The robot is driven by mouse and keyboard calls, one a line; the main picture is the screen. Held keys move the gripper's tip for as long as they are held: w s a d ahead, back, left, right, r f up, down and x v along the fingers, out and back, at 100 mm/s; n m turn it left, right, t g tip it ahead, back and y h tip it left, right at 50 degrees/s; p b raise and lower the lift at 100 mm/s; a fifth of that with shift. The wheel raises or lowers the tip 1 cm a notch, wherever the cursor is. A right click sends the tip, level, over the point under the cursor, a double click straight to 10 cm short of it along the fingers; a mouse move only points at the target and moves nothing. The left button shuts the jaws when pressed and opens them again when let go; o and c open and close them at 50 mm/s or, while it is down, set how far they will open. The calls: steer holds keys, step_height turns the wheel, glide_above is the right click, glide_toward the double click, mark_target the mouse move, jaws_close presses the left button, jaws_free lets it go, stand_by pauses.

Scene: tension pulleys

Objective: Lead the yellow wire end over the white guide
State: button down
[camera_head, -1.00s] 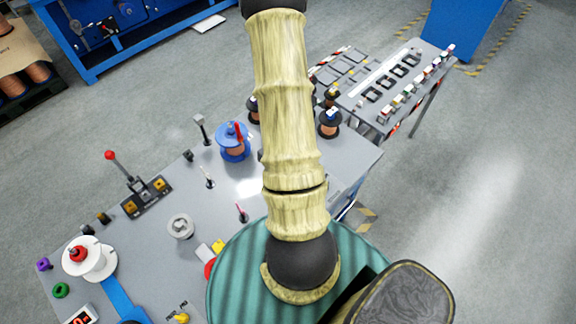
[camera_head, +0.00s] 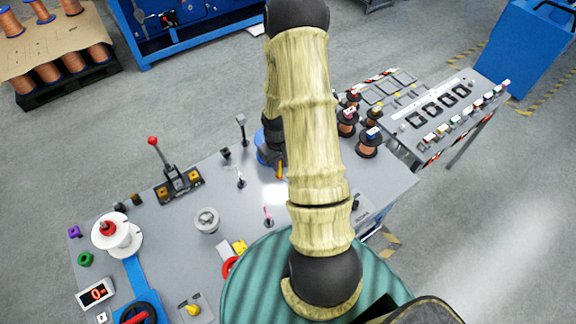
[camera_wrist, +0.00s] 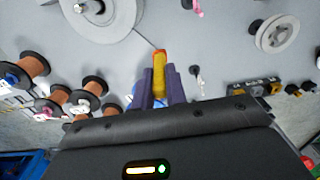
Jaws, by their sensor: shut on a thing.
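My gripper (camera_wrist: 160,88) is shut on the yellow wire end (camera_wrist: 159,72), which has a red-orange tip. A thin wire runs from it up and left to a large grey wheel (camera_wrist: 100,12). A small white guide (camera_wrist: 197,77) stands just right of the fingers in the wrist view, apart from them. In the head view the white guide (camera_head: 240,180) stands on the grey bench, and the yellow wire end (camera_head: 281,170) shows to its right beside my arm. My gripper is mostly hidden behind the arm there.
A pink guide (camera_head: 267,215) and a grey pulley (camera_head: 207,220) stand nearer the front. A black post (camera_head: 242,130) and a red-knobbed lever (camera_head: 155,150) rise behind. Copper spools (camera_head: 369,144) stand at the right. A white spool (camera_head: 117,234) is at the left.

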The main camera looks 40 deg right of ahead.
steer(key=w+a, duration=0.7)
steer(key=w, duration=0.5)
steer(key=w+a, duration=0.8)
steer(key=w, duration=0.5)
steer(key=shift+b, duration=0.45)
steer(key=shift+f, duration=0.15)
steer(key=shift+d+f+b, duration=0.1)
steer(key=shift+f+b, duration=0.9)
steer(key=shift+f, duration=0.35)
steer(key=shift+f, duration=0.1)
steer(key=shift+f+b, duration=1.45)
steer(key=shift+f, duration=0.4)
step_height(320, 180, down, 4)
steer(key=b, duration=0.3)
